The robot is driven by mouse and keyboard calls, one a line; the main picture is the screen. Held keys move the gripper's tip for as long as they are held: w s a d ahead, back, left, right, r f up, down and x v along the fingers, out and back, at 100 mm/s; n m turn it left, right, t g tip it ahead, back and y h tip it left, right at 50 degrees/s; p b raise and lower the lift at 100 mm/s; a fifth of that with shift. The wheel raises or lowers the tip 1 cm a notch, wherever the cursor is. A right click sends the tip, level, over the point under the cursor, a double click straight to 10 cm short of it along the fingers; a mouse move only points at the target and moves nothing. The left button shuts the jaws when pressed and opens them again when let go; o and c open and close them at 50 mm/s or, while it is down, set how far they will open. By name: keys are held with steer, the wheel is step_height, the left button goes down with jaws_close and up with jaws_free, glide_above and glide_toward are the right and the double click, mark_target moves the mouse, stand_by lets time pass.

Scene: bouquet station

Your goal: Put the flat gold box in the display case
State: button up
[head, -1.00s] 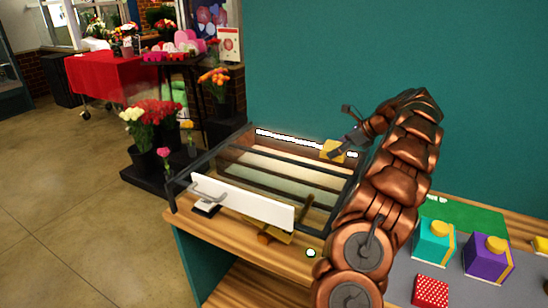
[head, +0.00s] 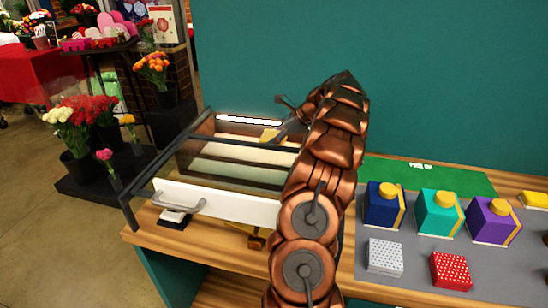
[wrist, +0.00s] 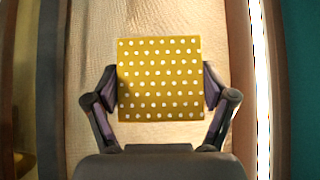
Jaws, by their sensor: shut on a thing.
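The flat gold box with white dots (wrist: 160,80) is held between the two fingers of my gripper (wrist: 160,92) in the wrist view. In the head view, a small part of the gold box (head: 270,135) shows at the back of the display case (head: 262,187), near its light strip. The case has dark rails, pale lined rows and a white front panel with a grey handle (head: 180,204). In the wrist view the box is over a pale lining (wrist: 90,60). Whether it touches the lining is unclear. My arm hides the case's right end.
A grey mat (head: 345,275) to the right holds a navy box (head: 383,205), a teal box (head: 438,213), a purple box (head: 492,220), a white dotted box (head: 384,257) and a red dotted box (head: 451,270). Flowers (head: 85,120) stand left of the case.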

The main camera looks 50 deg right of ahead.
steer(key=shift+s+d+f+b, duration=0.1)
steer(key=shift+f+b, duration=2.1)
steer(key=shift+f, duration=0.65)
steer(key=shift+r, duration=0.1)
steer(key=o, duration=1.2)
steer(key=shift+s+r+p, duration=0.1)
steer(key=shift+r+p, duration=0.15)
steer(key=shift+p, duration=0.05)
steer(key=shift+p+v, duration=3.85)
steer(key=shift+v, duration=1.9)
